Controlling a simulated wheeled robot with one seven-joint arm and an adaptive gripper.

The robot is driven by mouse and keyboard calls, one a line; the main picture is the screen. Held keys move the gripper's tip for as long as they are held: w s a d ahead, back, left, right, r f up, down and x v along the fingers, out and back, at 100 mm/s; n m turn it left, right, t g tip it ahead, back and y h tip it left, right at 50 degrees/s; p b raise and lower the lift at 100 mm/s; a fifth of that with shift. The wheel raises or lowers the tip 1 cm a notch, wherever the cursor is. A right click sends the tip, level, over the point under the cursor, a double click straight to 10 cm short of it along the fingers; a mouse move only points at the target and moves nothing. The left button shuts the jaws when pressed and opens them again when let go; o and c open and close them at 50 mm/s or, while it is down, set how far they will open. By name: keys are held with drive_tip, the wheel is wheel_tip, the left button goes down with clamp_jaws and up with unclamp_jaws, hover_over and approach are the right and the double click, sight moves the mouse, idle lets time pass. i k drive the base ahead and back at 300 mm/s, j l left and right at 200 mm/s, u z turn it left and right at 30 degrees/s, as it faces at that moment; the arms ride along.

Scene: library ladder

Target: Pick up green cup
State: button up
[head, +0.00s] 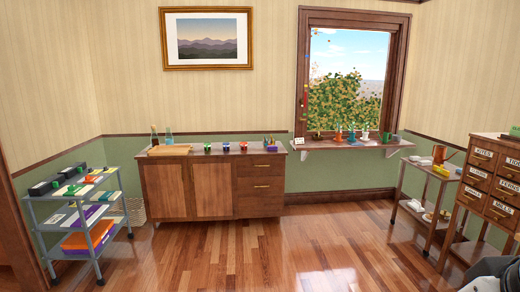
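No thing is clearly recognisable as the green cup at this distance. Three small dark cup-like things with coloured tops stand in a row on the wooden sideboard (212,190): a left one (207,147), a middle one (226,147) and a right one (244,146). A small green item (386,137) stands at the right end of the window sill (345,144), beside several other small coloured items; its shape is too small to tell. My gripper is not in view.
A grey cart (75,205) with boxes stands at the left. A brown cart (424,190) holding an orange watering can (440,155) stands at the right, near a labelled drawer cabinet (490,175). The wooden floor (250,255) between is clear.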

sight(207, 145)
drive_tip(key=i+j+u, duration=0.35)
drive_tip(key=i, duration=0.2)
drive_tip(key=i+j+u, duration=0.4)
drive_tip(key=i, duration=0.2)
drive_tip(key=i+u, duration=0.35)
drive_tip(key=i, duration=2.75)
drive_tip(key=i+j+z, duration=0.15)
drive_tip(key=i, duration=1)
drive_tip(key=i+j+z, duration=0.15)
drive_tip(key=i, duration=0.4)
